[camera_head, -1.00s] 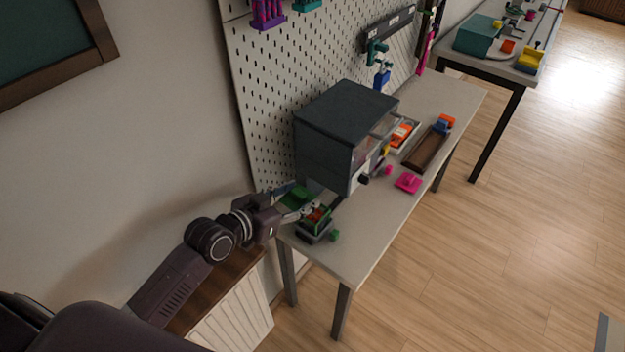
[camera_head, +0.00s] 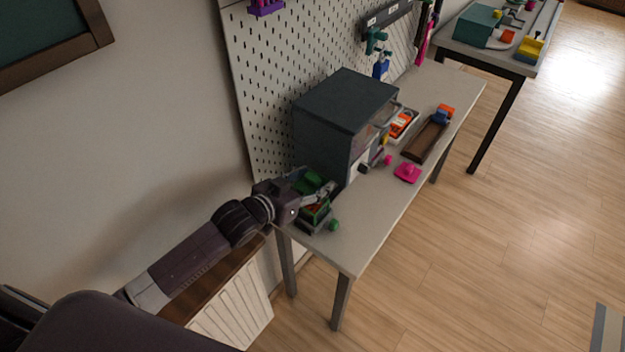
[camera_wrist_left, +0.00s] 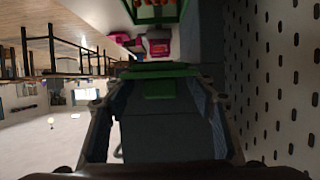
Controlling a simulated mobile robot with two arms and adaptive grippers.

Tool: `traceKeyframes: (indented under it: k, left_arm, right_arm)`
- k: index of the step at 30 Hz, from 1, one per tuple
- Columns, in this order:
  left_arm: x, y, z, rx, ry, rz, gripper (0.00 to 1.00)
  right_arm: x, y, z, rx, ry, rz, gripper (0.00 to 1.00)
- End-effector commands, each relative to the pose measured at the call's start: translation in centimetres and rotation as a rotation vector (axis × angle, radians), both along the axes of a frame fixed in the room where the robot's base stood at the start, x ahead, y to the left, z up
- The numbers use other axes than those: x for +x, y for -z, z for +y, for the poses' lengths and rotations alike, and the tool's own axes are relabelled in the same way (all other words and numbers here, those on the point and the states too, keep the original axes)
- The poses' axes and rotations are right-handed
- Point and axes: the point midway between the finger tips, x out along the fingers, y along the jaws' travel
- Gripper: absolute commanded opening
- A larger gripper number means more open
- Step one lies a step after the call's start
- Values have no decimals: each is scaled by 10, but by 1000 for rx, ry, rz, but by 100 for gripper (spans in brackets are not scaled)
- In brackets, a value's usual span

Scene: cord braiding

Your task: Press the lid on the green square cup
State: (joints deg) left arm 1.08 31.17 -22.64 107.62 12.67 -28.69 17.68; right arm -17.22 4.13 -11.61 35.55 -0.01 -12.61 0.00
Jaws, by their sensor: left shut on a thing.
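The green square cup (camera_head: 317,213) stands near the table's left end, beside the dark box, with reddish-orange contents showing. In the left wrist view a green-rimmed cup with orange contents (camera_wrist_left: 155,12) is cut off at the top edge. My left gripper (camera_head: 328,190) is close to the cup in the head view. In the left wrist view its fingers (camera_wrist_left: 158,80) are closed on a green flat piece (camera_wrist_left: 160,73), which looks like the lid. The lid's green also shows by the gripper (camera_head: 314,183). The gripper partly hides lid and cup. My right gripper is out of view.
A dark box (camera_head: 345,103) stands right behind the cup against the pegboard (camera_head: 275,115). A pink piece (camera_head: 407,173) and a brown tray (camera_head: 428,138) lie farther along the table. The front table strip (camera_head: 365,225) is clear.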

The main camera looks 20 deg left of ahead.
Motion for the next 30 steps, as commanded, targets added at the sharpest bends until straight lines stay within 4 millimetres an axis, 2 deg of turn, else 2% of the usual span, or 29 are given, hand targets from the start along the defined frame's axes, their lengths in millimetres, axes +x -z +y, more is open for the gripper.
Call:
traceKeyframes:
  k: [1, 8, 18, 30]
  left_arm:
    - [0, 8, 0, 0, 0, -1, 35]
    - [0, 24, 0, 0, 0, -1, 35]
    - [0, 46, 0, 0, 0, 0, 35]
    - [0, 49, 0, 0, 0, -1, 35]
  right_arm:
    - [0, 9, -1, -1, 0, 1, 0]
    - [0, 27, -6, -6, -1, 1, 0]
    - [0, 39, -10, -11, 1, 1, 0]
    - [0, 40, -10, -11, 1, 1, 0]
